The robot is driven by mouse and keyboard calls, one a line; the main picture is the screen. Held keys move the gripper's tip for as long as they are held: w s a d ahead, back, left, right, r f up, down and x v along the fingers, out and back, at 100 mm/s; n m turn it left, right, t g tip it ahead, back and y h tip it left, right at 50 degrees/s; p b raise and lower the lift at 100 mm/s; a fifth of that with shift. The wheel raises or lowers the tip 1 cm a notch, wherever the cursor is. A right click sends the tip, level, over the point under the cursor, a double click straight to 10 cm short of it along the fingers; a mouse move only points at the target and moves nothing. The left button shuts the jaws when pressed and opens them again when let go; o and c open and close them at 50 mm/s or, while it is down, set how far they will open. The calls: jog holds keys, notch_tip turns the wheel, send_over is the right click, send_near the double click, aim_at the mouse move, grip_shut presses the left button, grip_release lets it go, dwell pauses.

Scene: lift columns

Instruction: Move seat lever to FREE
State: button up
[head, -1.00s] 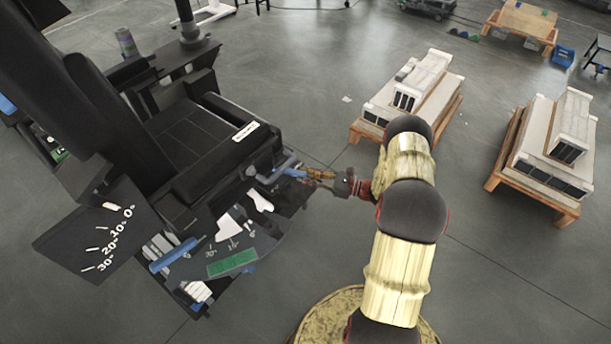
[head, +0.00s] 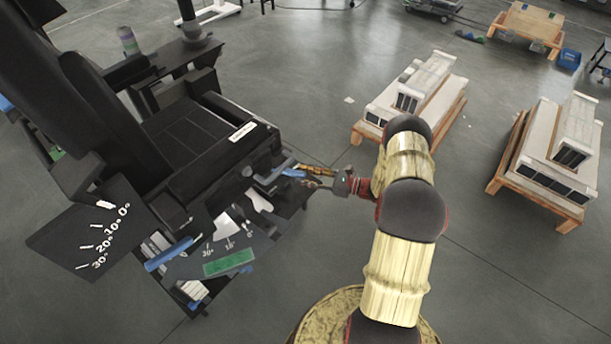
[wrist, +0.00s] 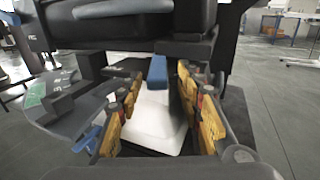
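The black seat (head: 190,135) fills the left of the head view. A blue lever handle (head: 292,173) sticks out from the seat's near right side, just beside my gripper (head: 310,177). In the wrist view my gripper (wrist: 160,112) has its yellow fingers spread apart. The blue handle (wrist: 157,72) shows in the gap between them, with clear space on both sides. I cannot tell from these frames whether a finger touches it. A second blue handle (head: 170,255) sits at the seat's lower left. No FREE mark is readable.
A dark plate marked 0° to 30° (head: 90,235) stands at the seat's left. A panel with a green label (head: 229,262) lies below the seat. Pallets with white units (head: 415,95) (head: 555,150) stand to the right. Floor between them is clear.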

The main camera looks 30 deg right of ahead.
jog(key=v, duration=1.2)
dwell(0.8)
